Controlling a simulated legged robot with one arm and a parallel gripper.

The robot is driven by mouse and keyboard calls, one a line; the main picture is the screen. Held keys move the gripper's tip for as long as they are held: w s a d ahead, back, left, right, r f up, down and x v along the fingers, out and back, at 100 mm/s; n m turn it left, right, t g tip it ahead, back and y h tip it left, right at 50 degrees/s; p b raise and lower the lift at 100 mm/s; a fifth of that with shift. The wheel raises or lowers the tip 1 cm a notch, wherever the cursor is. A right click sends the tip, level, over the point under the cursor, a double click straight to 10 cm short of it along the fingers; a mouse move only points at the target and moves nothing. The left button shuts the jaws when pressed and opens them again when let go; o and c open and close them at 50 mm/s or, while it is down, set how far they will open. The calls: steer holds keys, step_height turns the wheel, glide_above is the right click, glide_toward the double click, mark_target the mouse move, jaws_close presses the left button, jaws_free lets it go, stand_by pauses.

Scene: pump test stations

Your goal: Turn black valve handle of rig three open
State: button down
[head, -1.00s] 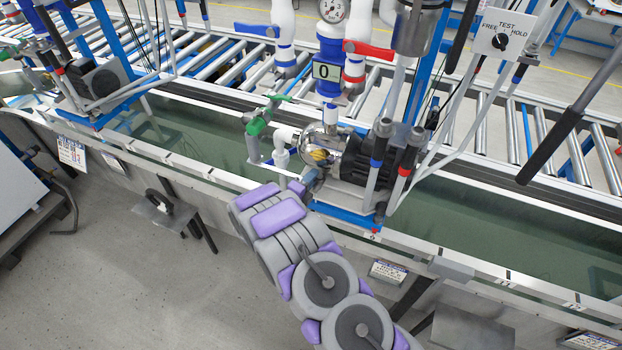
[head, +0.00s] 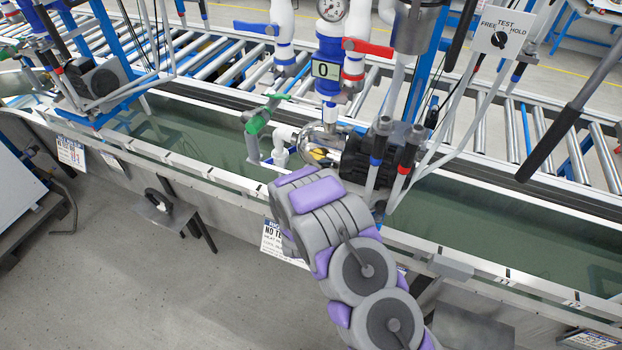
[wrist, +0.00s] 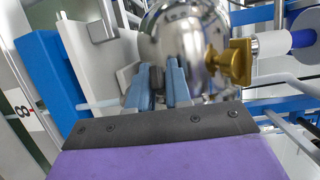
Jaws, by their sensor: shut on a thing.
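My gripper (wrist: 158,75) shows in the wrist view as two blue fingers, close together on a small dark part (wrist: 157,84) under a rounded chrome pump body (wrist: 190,35). The fingers cover most of that part, so I cannot tell if it is the black valve handle. In the head view my purple and grey arm hides the gripper; its end is in front of the middle rig's chrome pump (head: 318,142) and black motor (head: 362,158). Above the pump are a green lever (head: 260,120), a red lever (head: 368,48) and a blue lever (head: 256,28).
A brass fitting (wrist: 228,64) is close to the right finger in the wrist view. A blue upright (wrist: 50,85) stands at the left. In the head view a long black-gripped lever (head: 550,143) and a FREE/TEST/HOLD dial (head: 500,38) are at the right.

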steer(key=n+y, duration=0.1)
steer(key=y+p, duration=0.1)
steer(key=d+n+y+p, duration=0.1)
steer(key=y, duration=0.1)
steer(key=shift+s+d+f+n+g, duration=0.1)
steer(key=shift+s+n+g, duration=0.2)
steer(key=shift+s+d+n+g+y+p, duration=0.15)
steer(key=shift+n+g+y+p, duration=0.35)
steer(key=shift+n+y+p, duration=0.8)
steer(key=shift+y+p, duration=0.3)
steer(key=shift+y, duration=0.4)
steer(key=c, duration=1.1)
jaws_free()
steer(key=shift+w+f, duration=0.15)
steer(key=shift+w, duration=0.1)
steer(key=shift+c, duration=0.2)
